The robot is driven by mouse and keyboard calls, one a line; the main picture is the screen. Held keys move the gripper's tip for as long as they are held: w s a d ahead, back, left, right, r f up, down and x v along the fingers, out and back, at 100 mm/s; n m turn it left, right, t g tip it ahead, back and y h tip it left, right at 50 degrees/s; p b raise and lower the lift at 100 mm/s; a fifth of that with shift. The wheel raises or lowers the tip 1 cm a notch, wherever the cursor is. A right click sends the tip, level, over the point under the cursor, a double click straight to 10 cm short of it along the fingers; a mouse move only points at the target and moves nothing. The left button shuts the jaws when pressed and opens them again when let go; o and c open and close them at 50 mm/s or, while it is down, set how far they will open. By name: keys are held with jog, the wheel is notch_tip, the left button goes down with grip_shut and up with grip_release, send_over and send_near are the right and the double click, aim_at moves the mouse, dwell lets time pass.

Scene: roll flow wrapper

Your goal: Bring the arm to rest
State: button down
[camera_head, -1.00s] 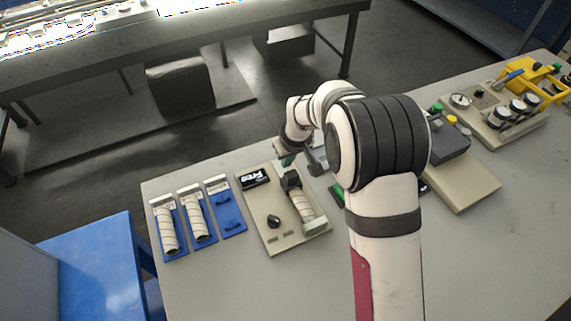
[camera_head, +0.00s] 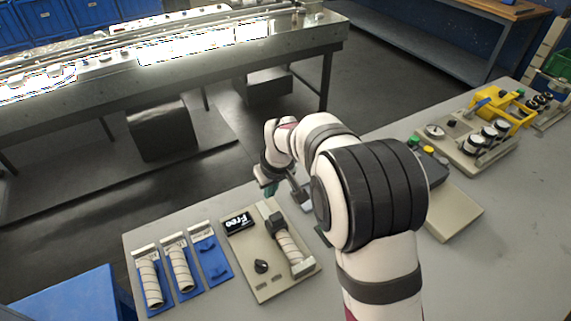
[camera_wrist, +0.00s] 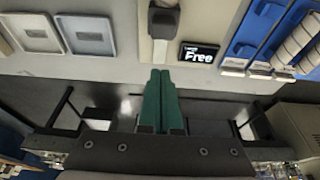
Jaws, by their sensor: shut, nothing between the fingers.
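My arm reaches over the grey table in the head view, bent at the elbow. My gripper (camera_head: 268,187) is partly hidden behind the wrist there. In the wrist view my gripper (camera_wrist: 161,75) shows its two green fingers side by side, shut and empty. Beyond the fingertips in that view is a beige panel (camera_wrist: 200,20) with a small black display reading "Free" (camera_wrist: 198,53). The fingers appear apart from the panel.
Blue holders (camera_head: 213,262) stand left of the beige panel, two bearing white rolls (camera_head: 181,268). A box with green and yellow buttons (camera_head: 428,149), a gauge panel (camera_head: 467,150) and a yellow frame (camera_head: 508,108) are to the right. Bare tabletop (camera_head: 480,260) lies at front right.

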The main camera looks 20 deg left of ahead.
jog(key=s+d+r+m+g, duration=0.1)
jog(key=s+d+r+m, duration=0.4)
jog(key=s+d, duration=0.45)
jog(key=s+d+r+m+g, duration=0.1)
jog(key=s+d+r+m, duration=0.4)
jog(key=s+d, duration=0.4)
jog(key=s+d+m, duration=0.4)
jog(key=s, duration=0.7)
jog(key=shift+s+d+f+m+g+h, duration=0.3)
jog(key=shift+s+d+f, duration=0.05)
jog(key=shift+d+f, duration=0.05)
